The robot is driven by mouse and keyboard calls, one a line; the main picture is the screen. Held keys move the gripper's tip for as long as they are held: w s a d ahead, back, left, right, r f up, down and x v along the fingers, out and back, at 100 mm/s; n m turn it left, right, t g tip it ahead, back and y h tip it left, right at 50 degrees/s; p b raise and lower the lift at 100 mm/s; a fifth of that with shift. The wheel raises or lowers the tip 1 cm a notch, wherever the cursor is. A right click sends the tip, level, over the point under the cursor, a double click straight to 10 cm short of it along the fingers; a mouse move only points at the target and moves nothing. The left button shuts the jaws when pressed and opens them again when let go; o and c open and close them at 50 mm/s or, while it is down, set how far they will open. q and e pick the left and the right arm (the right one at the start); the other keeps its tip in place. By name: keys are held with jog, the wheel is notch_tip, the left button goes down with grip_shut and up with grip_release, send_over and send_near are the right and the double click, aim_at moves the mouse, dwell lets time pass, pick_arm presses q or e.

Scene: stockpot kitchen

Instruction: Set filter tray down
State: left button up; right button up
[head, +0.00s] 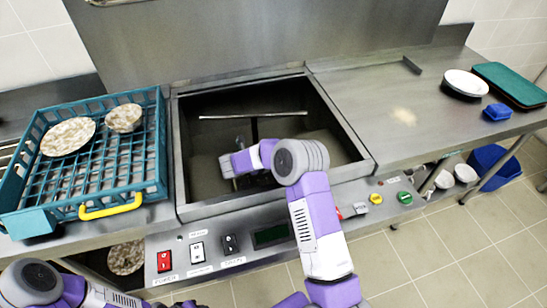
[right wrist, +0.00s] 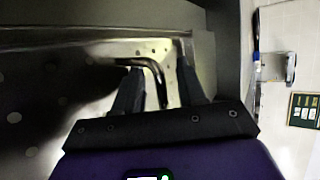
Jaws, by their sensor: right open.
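My right arm reaches down into the open steel wash basin (head: 345,165). Its gripper is mostly hidden behind my own wrist in the head view. In the right wrist view, my right gripper (right wrist: 160,68) is open, with its two dark fingers apart. A dark bent handle (right wrist: 148,66) shows between and just beyond the fingers; I cannot tell whether they touch it. The perforated metal surface by it looks like the filter tray (right wrist: 45,135), low in the basin and partly in shadow. My left arm is at the lower left of the head view; its gripper is outside the frame.
A metal bar (head: 253,115) spans the basin. A teal rack (head: 160,130) with speckled dishes (head: 68,136) stands left. Control buttons line the front panel.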

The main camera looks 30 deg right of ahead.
jog(key=shift+r, duration=0.15)
jog(key=p+v, duration=0.2)
jog(key=v, duration=1)
